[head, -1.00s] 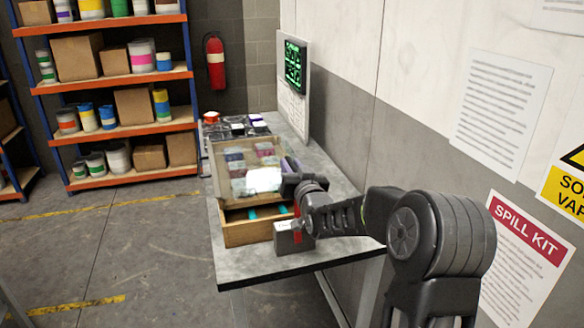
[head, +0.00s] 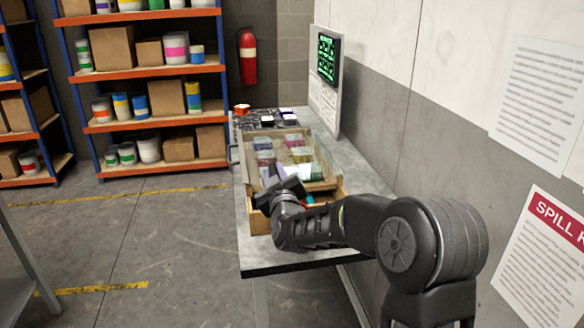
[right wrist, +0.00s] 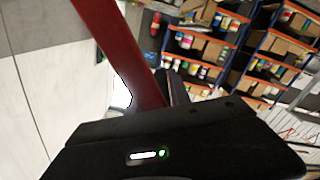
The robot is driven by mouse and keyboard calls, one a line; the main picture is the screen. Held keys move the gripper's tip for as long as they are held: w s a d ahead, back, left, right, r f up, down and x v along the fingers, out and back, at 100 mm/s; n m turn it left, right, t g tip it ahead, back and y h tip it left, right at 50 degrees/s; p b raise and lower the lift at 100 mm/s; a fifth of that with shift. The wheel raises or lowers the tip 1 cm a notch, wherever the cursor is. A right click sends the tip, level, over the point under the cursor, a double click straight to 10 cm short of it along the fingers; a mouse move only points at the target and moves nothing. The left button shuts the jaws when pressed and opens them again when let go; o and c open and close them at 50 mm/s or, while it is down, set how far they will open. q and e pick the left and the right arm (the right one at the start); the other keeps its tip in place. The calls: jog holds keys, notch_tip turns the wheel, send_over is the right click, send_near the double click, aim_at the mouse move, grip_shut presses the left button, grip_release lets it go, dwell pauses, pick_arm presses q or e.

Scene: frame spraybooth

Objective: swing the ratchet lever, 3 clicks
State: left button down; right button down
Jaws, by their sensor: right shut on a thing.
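The red lever (right wrist: 122,52) shows in the right wrist view as a flat bar running from the top left down to my gripper. My right gripper (head: 284,190) is over the near left part of the bench, by the wooden box. In the right wrist view its fingers (right wrist: 168,92) are shut on the red lever, partly hidden by the dark gripper body. In the head view my right forearm and gripper hide the lever and the ratchet's grey block. My left gripper is not in view.
A wooden box with a clear lid (head: 322,160) stands on the grey bench (head: 262,262), close to my gripper. Dark trays (head: 270,118) lie at the far end. A wall with a green-lit panel (head: 327,57) borders the bench's right. Floor to the left is open.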

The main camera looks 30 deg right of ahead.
jog(key=shift+n, duration=0.7)
jog(key=shift+w+a+f+b, duration=0.2)
jog(key=shift+a+f+b, duration=0.1)
jog(key=shift+a+f, duration=0.35)
jog(key=shift+w+a+f+b, duration=0.2)
jog(key=shift+a+f+b, duration=0.1)
jog(key=shift+a+f, duration=0.35)
jog(key=shift+w+a+f+b, duration=0.2)
jog(key=shift+a+f+b, duration=0.1)
jog(key=shift+a+f, duration=0.3)
jog(key=shift+d+f, duration=0.15)
jog(key=c, duration=1.3)
grip_release()
jog(key=b+v, duration=0.1)
jog(key=v, duration=0.6)
jog(key=shift+s, duration=0.4)
